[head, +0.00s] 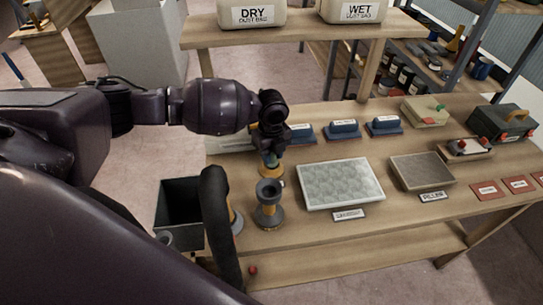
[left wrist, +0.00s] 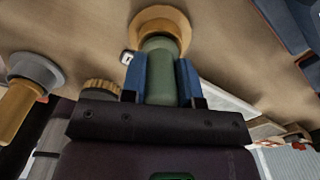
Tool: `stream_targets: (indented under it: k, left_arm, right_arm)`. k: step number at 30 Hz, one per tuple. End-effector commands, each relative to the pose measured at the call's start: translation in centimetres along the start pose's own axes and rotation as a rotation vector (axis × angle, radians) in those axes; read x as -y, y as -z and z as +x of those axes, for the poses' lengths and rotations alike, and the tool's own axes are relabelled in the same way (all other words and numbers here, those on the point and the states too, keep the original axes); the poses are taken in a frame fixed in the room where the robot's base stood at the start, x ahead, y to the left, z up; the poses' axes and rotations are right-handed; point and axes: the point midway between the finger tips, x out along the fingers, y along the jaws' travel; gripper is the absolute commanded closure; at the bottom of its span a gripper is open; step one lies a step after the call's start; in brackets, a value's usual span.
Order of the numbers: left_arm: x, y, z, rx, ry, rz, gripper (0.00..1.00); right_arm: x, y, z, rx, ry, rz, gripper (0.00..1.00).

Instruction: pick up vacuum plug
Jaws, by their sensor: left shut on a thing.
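The vacuum plug (head: 271,160) has a green cylindrical body and a wide orange-yellow flange. In the left wrist view the plug (left wrist: 160,72) stands between the two blue fingers of my left gripper (left wrist: 161,82), which are shut on its green body. In the head view my left gripper (head: 270,140) is at the table's left part, above the plug's flange. I cannot tell whether the flange touches the table. My right gripper is not in view.
A grey-and-yellow flanged piece (head: 268,206) stands close in front. A dark open bin (head: 178,215) and a thick black hose (head: 219,225) are at the left edge. Blue blocks (head: 344,128), a pale textured panel (head: 340,183) and a brown panel (head: 421,170) lie right. A shelf with labelled containers (head: 252,14) is behind.

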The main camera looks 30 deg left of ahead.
Motion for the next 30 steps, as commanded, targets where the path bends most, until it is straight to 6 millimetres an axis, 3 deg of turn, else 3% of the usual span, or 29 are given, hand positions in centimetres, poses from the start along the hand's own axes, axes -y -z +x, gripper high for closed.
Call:
stream_targets:
  k: [5, 18, 24, 30]
  left_arm:
    - [0.1, -0.1, -1.1, 0.000, 0.002, 0.000, 1.00]
    - [0.1, -0.1, -8.4, 0.001, 0.002, 0.000, 1.00]
    - [0.0, 0.0, -9.9, 0.000, 0.000, 0.000, 1.00]
    - [0.0, 0.0, -10.2, 0.000, 0.000, 0.000, 1.00]
  right_arm:
    - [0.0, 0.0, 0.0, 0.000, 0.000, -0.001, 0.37]
    - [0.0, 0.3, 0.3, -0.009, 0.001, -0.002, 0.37]
    - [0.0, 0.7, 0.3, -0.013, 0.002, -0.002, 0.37]
    - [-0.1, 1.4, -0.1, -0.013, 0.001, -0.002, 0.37]
